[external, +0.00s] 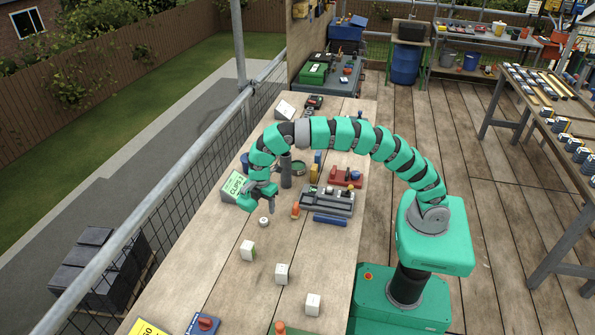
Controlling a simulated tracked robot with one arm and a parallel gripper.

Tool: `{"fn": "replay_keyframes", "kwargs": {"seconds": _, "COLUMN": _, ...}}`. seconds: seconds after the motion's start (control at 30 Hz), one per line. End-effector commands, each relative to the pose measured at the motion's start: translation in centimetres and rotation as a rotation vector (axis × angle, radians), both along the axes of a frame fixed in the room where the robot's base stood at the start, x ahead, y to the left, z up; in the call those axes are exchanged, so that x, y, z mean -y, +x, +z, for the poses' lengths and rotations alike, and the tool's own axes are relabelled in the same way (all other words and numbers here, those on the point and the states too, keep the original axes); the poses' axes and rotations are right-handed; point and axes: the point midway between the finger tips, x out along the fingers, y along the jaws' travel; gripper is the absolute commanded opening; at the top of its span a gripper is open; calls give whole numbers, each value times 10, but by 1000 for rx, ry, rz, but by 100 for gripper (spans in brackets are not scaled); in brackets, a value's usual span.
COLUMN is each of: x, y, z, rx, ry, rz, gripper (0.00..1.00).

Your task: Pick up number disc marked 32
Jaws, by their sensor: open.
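No marking 32 can be read in the external view. A small pale round piece (264,221) lies on the wooden bench (215,265); it may be a disc, but its number is too small to tell. My gripper (259,206) hangs over the bench just above and beyond this piece in the picture. It is open and appears empty. Whether it touches anything below cannot be told.
A green-and-white sign (234,185) stands left of my gripper. A grey tool tray (328,200), a blue bar (330,220) and an orange piece (295,210) lie to the right. White blocks (281,273) stand nearer the camera, with bare wood around them.

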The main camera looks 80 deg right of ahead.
Motion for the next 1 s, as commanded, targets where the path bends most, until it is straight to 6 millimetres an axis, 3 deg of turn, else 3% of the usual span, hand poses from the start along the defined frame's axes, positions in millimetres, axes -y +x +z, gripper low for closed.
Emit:
{"fn": "replay_keyframes", "kwargs": {"seconds": 0.1, "x": 0, "y": -1, "z": -18, "rx": -5, "ry": -2, "rz": 0, "gripper": 56}}
{"fn": "replay_keyframes", "kwargs": {"seconds": 0.37, "x": 0, "y": 2, "z": -33, "rx": 1, "ry": 0, "rz": 0, "gripper": 56}}
{"fn": "replay_keyframes", "kwargs": {"seconds": 0.63, "x": 0, "y": 6, "z": -70, "rx": -3, "ry": -1, "rz": -1, "gripper": 56}}
{"fn": "replay_keyframes", "kwargs": {"seconds": 0.9, "x": -1, "y": 7, "z": -75, "rx": 0, "ry": 0, "rz": -1, "gripper": 56}}
{"fn": "replay_keyframes", "kwargs": {"seconds": 0.93, "x": -1, "y": 7, "z": -75, "rx": 0, "ry": 0, "rz": -1, "gripper": 53}}
{"fn": "replay_keyframes", "kwargs": {"seconds": 1.0, "x": -1, "y": 7, "z": -75, "rx": 0, "ry": 0, "rz": -1, "gripper": 34}}
